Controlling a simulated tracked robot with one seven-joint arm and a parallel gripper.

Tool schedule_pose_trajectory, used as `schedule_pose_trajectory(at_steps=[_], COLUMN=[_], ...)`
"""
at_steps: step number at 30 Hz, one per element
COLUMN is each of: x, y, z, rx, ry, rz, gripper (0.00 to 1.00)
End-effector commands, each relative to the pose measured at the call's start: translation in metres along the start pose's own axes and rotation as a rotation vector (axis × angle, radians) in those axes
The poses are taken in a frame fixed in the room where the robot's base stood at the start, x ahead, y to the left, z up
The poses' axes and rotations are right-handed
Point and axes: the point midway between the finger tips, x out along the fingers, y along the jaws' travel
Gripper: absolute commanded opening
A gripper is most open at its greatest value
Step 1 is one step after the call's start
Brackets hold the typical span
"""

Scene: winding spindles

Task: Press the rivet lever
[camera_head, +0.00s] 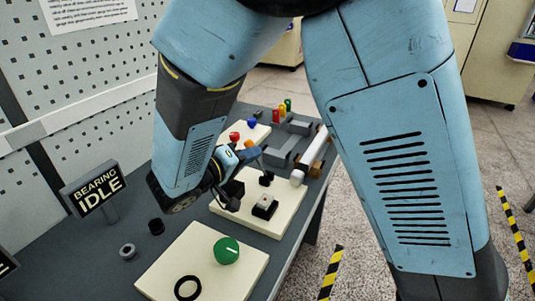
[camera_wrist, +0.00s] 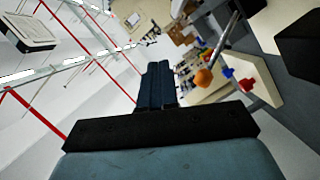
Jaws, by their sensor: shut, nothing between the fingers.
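A lever with a grey rod and an orange knob (camera_wrist: 204,78) shows in the wrist view, to the right of my gripper's fingers (camera_wrist: 158,72). The fingers are together and empty, and appear apart from the knob. In the head view, an orange knob (camera_head: 249,144) shows beside my wrist, above the cream panel (camera_head: 285,219). My gripper (camera_head: 230,197) is over the left part of that panel, partly hidden by my own arm. A small black block with a light top (camera_head: 265,206) stands on the panel. No label naming the rivet lever is readable.
A nearer cream panel (camera_head: 160,272) carries a green knob (camera_head: 227,250) and a black ring (camera_head: 188,288). A sign reading BEARING IDLE (camera_head: 93,192) stands at left. A white roller (camera_head: 312,154) lies along the bench's right edge. Red and blue buttons show behind my wrist.

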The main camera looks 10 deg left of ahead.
Motion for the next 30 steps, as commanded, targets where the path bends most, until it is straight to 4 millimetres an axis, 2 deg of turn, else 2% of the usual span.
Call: schedule_pose_trajectory(at_steps=[6, 12, 18, 30], x=[-0.040, -0.061, -0.068, -0.068], y=[0.000, 0.000, 0.000, 0.000], z=[0.000, 0.000, 0.001, 0.001], rx=[0.002, 0.002, 0.001, 0.002], ry=[-0.001, -0.004, -0.005, -0.006], rz=[0.000, 0.002, 0.002, 0.003], gripper=[0.00, 0.00, 0.00, 0.00])
